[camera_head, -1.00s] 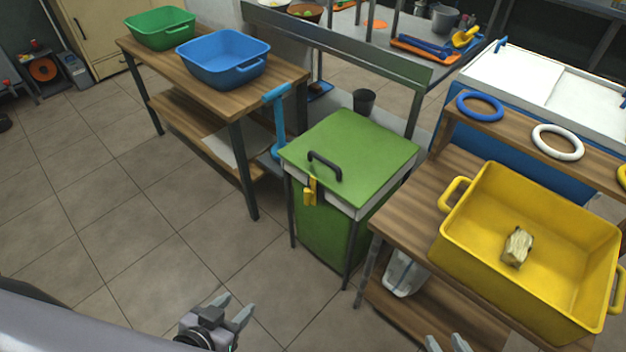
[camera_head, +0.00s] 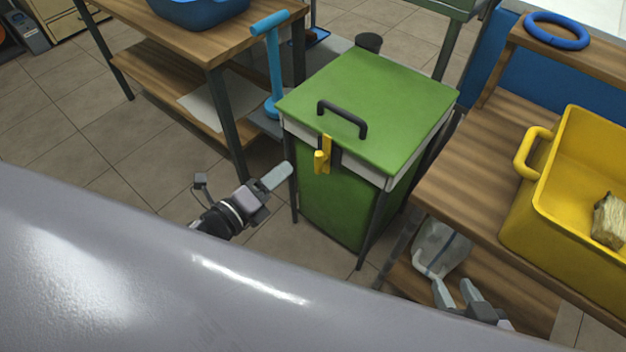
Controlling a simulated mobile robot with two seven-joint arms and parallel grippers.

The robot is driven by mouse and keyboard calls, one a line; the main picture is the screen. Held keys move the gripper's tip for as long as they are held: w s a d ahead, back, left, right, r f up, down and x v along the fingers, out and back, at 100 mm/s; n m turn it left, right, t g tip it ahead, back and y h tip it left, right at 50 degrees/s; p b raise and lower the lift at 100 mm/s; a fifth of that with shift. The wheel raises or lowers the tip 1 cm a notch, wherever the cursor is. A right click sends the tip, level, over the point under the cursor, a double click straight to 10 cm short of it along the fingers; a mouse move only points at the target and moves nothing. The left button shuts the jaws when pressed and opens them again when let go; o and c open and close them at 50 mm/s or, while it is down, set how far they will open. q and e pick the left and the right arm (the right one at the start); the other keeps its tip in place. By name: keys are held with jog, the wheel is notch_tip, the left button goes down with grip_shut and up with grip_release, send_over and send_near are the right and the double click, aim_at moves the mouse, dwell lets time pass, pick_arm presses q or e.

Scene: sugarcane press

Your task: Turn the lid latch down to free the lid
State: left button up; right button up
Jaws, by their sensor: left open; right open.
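The green press box has a flat green lid (camera_head: 375,95) with a dark arched handle (camera_head: 342,118); the lid lies flat on the box. A yellow lid latch (camera_head: 325,153) sits on the front face at the lid's edge, its bar upright with a short knob sticking out. My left gripper (camera_head: 278,177) is left of and a little below the latch, apart from it and empty; only one finger shows clearly. My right gripper (camera_head: 458,293) is low at the right, open and empty, by the lower shelf of the right table.
The right wooden table (camera_head: 465,170) holds a yellow tub (camera_head: 545,235) with a pale chunk (camera_head: 608,220) inside. The left wooden table (camera_head: 185,45) carries a blue tub (camera_head: 200,10). A blue upright tool (camera_head: 273,70) stands left of the box. Floor is clear in front.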

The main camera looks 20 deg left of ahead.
aim_at(323, 158)
pick_arm(q)
jog(key=w+d+f+m+h+b, duration=0.2)
jog(key=w+m+b, duration=0.1)
jog(key=w+m, duration=0.2)
jog(key=w+d+f+m+h+b, duration=0.2)
jog(key=w+m+b, duration=0.2)
jog(key=m, duration=0.6)
jog(key=shift+w+d+f+b, duration=0.3)
jog(key=shift+w+f, duration=0.1)
jog(key=shift+w, duration=0.45)
pick_arm(e)
notch_tip(323, 158, down, 6)
jog(key=w+a+y, duration=0.1)
jog(key=a, duration=0.1)
jog(key=shift+a+r+t, duration=0.25)
jog(key=shift+a+t, duration=0.05)
pick_arm(q)
grip_shut()
